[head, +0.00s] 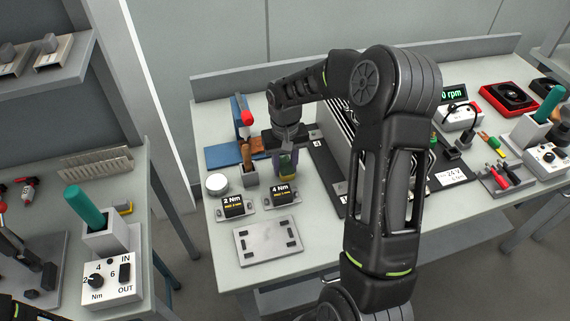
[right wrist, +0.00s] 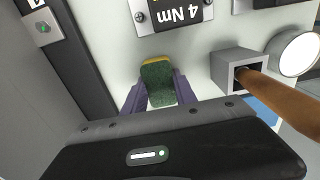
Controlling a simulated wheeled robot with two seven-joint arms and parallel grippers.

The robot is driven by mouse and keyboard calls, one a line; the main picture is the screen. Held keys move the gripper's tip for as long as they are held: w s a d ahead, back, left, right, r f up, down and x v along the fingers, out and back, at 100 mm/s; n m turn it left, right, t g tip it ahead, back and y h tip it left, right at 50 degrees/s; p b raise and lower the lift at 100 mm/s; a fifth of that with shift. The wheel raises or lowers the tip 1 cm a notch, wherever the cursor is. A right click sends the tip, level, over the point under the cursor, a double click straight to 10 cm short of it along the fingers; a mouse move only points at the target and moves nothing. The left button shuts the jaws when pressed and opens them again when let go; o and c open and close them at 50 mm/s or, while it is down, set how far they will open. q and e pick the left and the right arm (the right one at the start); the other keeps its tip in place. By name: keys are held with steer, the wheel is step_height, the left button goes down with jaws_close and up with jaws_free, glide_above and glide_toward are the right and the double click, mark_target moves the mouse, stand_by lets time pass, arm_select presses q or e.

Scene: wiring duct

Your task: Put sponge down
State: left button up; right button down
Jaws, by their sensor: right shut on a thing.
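The sponge (right wrist: 158,84) is green with a yellow end and sits between the two fingers of my right gripper (right wrist: 157,97), which is shut on it. In the head view, my right gripper (head: 286,160) points down over the bench, behind the 4 Nm stand (head: 281,197), and the sponge's yellow edge (head: 288,177) shows low beneath it. I cannot tell whether the sponge touches the bench top. My left gripper is not in view.
Left of the sponge stands a grey holder (head: 250,179) with a brown handle, and a white round container (head: 217,184). The 2 Nm stand (head: 234,205) and a grey plate (head: 267,241) lie nearer. A dark rail (head: 323,165) is close on the right.

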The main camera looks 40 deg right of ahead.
mark_target(285, 165)
steer(key=c, duration=1)
jaws_free()
steer(key=shift+r, duration=0.1)
step_height(285, 165, up, 12)
steer(key=b, duration=0.1)
